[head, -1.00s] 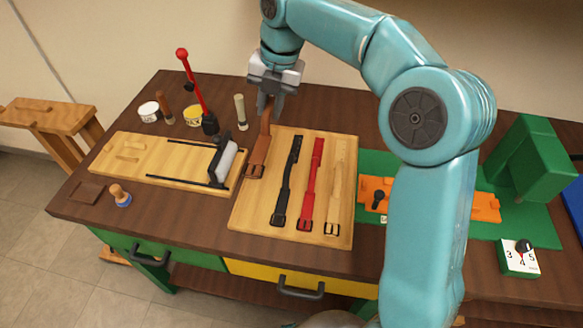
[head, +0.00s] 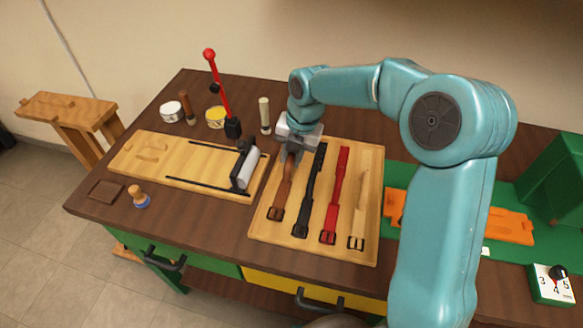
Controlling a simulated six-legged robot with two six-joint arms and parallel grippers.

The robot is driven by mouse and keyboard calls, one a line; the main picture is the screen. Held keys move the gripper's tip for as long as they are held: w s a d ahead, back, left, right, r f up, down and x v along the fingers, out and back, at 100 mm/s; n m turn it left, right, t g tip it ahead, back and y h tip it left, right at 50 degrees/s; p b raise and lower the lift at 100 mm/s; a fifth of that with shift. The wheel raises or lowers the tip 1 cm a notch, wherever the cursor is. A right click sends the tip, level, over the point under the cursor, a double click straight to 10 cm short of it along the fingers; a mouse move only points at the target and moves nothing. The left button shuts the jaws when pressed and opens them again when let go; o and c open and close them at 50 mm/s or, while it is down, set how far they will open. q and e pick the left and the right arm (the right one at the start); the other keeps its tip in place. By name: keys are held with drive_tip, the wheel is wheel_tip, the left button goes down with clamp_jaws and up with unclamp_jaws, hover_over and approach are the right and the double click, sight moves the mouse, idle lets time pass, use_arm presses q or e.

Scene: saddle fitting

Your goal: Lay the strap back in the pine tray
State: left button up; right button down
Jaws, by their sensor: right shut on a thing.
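The pine tray (head: 300,245) lies on the dark bench top. The brown strap (head: 282,192) is over the tray's left part, its buckle end toward the tray's front edge. My right gripper (head: 293,157) is shut on the strap's far end, above the tray's back left area. I cannot tell whether the strap touches the tray floor all along. A black strap (head: 309,195), a red strap (head: 336,195) and a pale strap (head: 364,198) lie side by side in the tray to its right. My left gripper is not in view.
A green mat with an orange piece (head: 510,227) lies right of the tray, partly behind my arm.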

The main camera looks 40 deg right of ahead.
drive_tip(key=shift+s+f, duration=0.1)
drive_tip(key=shift+f, duration=0.15)
drive_tip(key=f, duration=0.4)
drive_tip(key=shift+w+f, duration=0.25)
drive_tip(key=shift+s+a+r, duration=0.15)
drive_tip(key=shift+s, duration=0.05)
drive_tip(key=shift+w+f, duration=0.15)
drive_tip(key=shift+f, duration=0.15)
drive_tip(key=c, duration=1)
unclamp_jaws()
drive_tip(key=shift+r, duration=0.15)
